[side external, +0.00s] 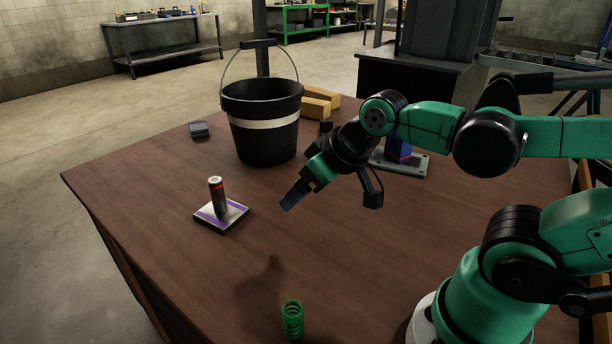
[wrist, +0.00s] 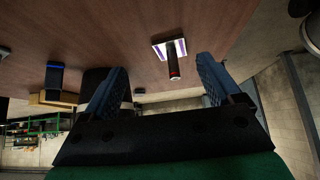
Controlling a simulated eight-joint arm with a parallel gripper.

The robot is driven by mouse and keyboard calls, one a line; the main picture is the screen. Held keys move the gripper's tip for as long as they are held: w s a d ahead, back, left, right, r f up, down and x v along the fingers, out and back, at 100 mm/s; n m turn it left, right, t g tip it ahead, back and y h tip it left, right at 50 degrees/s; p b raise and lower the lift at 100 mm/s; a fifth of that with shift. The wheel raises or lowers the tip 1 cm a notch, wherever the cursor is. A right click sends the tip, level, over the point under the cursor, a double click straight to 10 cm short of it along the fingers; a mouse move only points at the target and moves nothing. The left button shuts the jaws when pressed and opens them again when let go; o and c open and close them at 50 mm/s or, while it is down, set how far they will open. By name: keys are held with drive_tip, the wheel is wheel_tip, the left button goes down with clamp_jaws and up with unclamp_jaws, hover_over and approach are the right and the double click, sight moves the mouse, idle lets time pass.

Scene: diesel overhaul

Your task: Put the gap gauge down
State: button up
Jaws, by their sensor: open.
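My gripper (side external: 293,196) is open, with its blue fingers pointing down and left above the brown table. In the wrist view the two fingers (wrist: 160,78) stand wide apart with nothing held between them. A dark cylinder with a red band (side external: 217,196) stands upright on a pale, purple-striped square block (side external: 235,213), left of my gripper and apart from it. In the wrist view the cylinder (wrist: 174,66) and block (wrist: 158,48) show beyond the fingers. I cannot tell for sure which object is the gap gauge.
A black bucket with a white band (side external: 262,125) stands behind my gripper. Yellowish blocks (side external: 318,104) lie behind it. A small grey box (side external: 199,130) is at the far left. A blue object (side external: 398,150) sits right, partly behind my arm. A green spring (side external: 292,320) stands in front.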

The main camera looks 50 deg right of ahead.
drive_tip(key=w+d+r+m+t+h, duration=0.1)
drive_tip(key=w+d+r+m, duration=0.1)
drive_tip(key=w+d, duration=0.35)
drive_tip(key=m+t+h, duration=0.2)
drive_tip(key=m+h, duration=0.3)
drive_tip(key=h, duration=0.1)
approach(327, 121)
drive_tip(key=x, duration=0.5)
drive_tip(key=shift+s+f, duration=0.1)
drive_tip(key=shift+f, duration=0.1)
drive_tip(key=shift+x, duration=2.8)
drive_tip(key=shift+r, duration=0.15)
clamp_jaws()
